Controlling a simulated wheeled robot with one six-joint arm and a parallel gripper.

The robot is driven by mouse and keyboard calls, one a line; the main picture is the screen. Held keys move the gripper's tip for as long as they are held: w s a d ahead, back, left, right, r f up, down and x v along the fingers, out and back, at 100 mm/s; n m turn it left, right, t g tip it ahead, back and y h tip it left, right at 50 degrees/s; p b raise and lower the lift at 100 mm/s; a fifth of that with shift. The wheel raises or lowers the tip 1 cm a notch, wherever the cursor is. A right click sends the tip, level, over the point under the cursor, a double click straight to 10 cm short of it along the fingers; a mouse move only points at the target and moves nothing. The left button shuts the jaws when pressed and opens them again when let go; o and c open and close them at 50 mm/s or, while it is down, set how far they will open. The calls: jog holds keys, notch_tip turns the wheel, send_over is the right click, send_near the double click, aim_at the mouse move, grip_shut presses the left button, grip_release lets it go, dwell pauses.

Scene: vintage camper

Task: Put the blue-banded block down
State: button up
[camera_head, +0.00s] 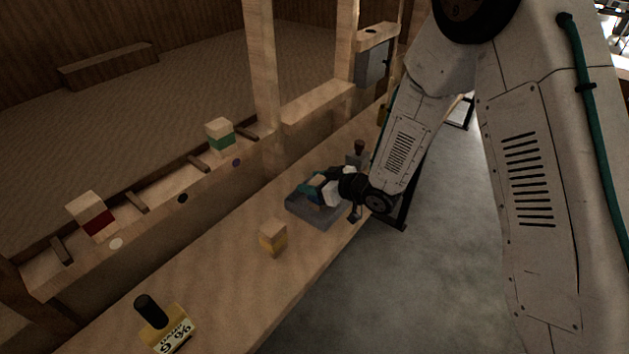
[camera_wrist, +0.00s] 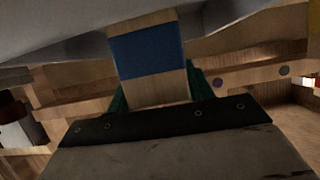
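The blue-banded block (camera_wrist: 148,55) is pale wood with a broad blue band. In the wrist view it sits between the green fingers of my gripper (camera_wrist: 155,92), which press close on both sides. In the head view my gripper (camera_head: 315,187) is low over a grey square pad (camera_head: 312,213) on the wooden bench. There only a small tan part of the block (camera_head: 318,182) shows, and the wrist hides the rest. I cannot tell whether the block touches the pad.
A yellow-banded block (camera_head: 273,238) stands on the bench (camera_head: 225,275) left of the pad. A red-banded block (camera_head: 92,216) and a green-banded block (camera_head: 220,137) stand on the divided ledge behind. A yellow object with a black handle (camera_head: 165,325) is at the front left.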

jog(key=shift+o, duration=1.2)
jog(key=shift+r, duration=0.2)
jog(key=s+d+r+m+h, duration=0.2)
jog(key=s+d+r+h, duration=0.15)
jog(key=d+r, duration=0.35)
jog(key=s+d+r+m+h, duration=0.2)
jog(key=s+d+r+h, duration=0.15)
jog(key=d, duration=0.65)
jog(key=s+d+r+m+h, duration=0.2)
jog(key=d+r+h, duration=0.2)
jog(key=d+r, duration=0.3)
jog(key=s+d+r+m+g, duration=0.1)
jog(key=s+r+m+g, duration=0.1)
jog(key=s, duration=1.1)
jog(key=s+d+r+m+g, duration=0.1)
jog(key=s+r+g, duration=0.4)
jog(key=s, duration=0.8)
jog(key=shift+s+r+m, duration=0.3)
jog(key=shift+r+m, duration=0.15)
jog(key=shift+m, duration=0.25)
